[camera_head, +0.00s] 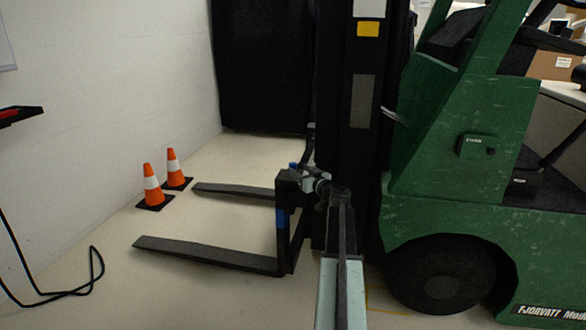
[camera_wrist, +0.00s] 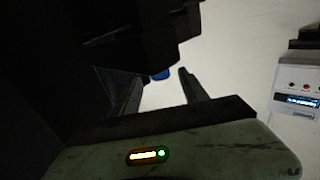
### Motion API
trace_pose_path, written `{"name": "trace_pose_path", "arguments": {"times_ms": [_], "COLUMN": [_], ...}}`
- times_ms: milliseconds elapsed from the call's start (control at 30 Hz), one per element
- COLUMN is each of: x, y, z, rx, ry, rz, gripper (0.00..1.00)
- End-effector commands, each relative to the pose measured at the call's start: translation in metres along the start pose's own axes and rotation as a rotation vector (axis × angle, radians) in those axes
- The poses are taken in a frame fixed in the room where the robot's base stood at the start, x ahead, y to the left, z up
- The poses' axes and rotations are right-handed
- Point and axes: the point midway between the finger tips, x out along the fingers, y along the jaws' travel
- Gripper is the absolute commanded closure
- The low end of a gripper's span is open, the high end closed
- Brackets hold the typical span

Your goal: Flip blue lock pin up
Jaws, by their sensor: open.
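A small blue piece (camera_head: 293,166), likely the lock pin, shows at the top of the black fork carriage in the head view. A longer blue part (camera_head: 281,217) shows lower on the carriage's front side. My gripper (camera_head: 305,181) is at the carriage's upper end, its fingers partly hidden against the dark metal. In the wrist view my gripper (camera_wrist: 160,80) is open, with a finger on each side of a gap. A blue tip (camera_wrist: 160,75) shows in that gap, below a black block (camera_wrist: 145,38). I cannot tell whether the fingers touch it.
The green forklift (camera_head: 455,140) stands at the right with its black mast (camera_head: 350,150). Two forks (camera_head: 205,255) reach left above the floor. Two orange cones (camera_head: 152,185) stand near the white wall, and a black cable (camera_head: 60,292) lies at the lower left.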

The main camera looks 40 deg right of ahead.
Motion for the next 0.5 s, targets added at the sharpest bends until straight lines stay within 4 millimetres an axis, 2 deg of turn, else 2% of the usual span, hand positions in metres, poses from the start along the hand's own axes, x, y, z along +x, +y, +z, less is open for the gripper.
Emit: {"name": "trace_pose_path", "arguments": {"times_ms": [100, 233, 333, 500], "x": [0.026, 0.048, 0.054, 0.053], "y": [0.002, 0.002, 0.001, 0.000], "z": [0.000, 0.000, 0.000, 0.000], "rx": [0.000, 0.000, 0.000, 0.000], "ry": [0.000, 0.000, -0.001, -0.001], "rz": [-0.001, -0.001, 0.001, 0.001], "gripper": [0.48, 0.48, 0.48, 0.48]}}
